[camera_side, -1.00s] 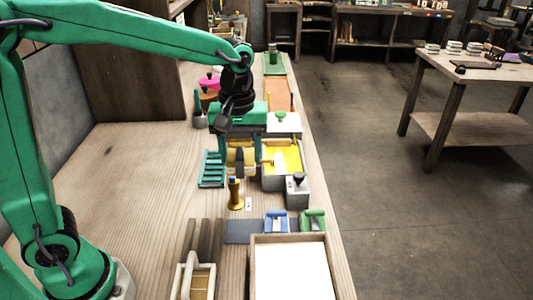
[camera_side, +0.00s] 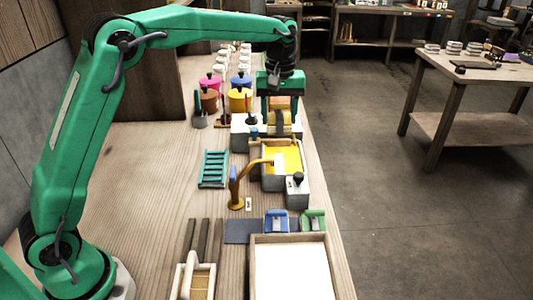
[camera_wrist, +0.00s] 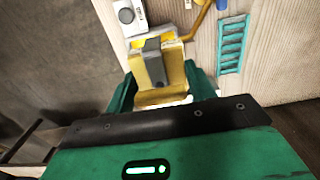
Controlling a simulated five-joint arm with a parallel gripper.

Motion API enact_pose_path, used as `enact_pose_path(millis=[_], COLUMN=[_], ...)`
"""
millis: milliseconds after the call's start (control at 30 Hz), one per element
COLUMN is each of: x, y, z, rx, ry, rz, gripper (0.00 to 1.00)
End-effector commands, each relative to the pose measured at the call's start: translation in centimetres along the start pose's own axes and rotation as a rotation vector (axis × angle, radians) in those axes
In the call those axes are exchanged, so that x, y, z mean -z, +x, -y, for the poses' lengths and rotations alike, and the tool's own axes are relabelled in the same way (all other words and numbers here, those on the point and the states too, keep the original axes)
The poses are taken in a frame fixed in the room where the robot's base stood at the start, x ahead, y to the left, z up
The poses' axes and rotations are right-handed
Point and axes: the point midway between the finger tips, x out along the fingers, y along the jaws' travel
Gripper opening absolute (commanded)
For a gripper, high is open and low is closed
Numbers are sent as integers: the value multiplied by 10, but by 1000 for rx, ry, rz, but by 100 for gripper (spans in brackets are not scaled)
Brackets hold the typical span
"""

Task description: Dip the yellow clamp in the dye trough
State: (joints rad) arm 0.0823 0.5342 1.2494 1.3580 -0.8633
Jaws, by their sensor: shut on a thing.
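My gripper (camera_side: 279,104) is shut on the yellow clamp (camera_side: 291,124), which has a dark grey middle part. In the wrist view, the yellow clamp (camera_wrist: 160,97) sits between the green fingers of my gripper (camera_wrist: 160,72). My gripper and the clamp are beyond the trough's far end in the side view, apart from the dye. Whether the clamp touches the pale block beneath it cannot be told.
A mustard tap (camera_side: 236,188) stands left of the trough, its spout reaching over it. A teal rack (camera_side: 213,168) lies further left. Coloured pots (camera_side: 240,100) stand behind. Bench is clear at left.

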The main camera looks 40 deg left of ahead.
Motion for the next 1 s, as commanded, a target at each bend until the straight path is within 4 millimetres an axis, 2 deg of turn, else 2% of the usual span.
enact_pose_path(millis=[200, 400, 767, 1000], x=[34, 50, 68, 67], y=[6, 10, 17, 40], z=[-12, -17, -20, -20], rx=[0, 0, 0, 1], ry=[-3, -4, -5, -4], rz=[0, 0, 0, 1], gripper=[30, 30, 30, 30])
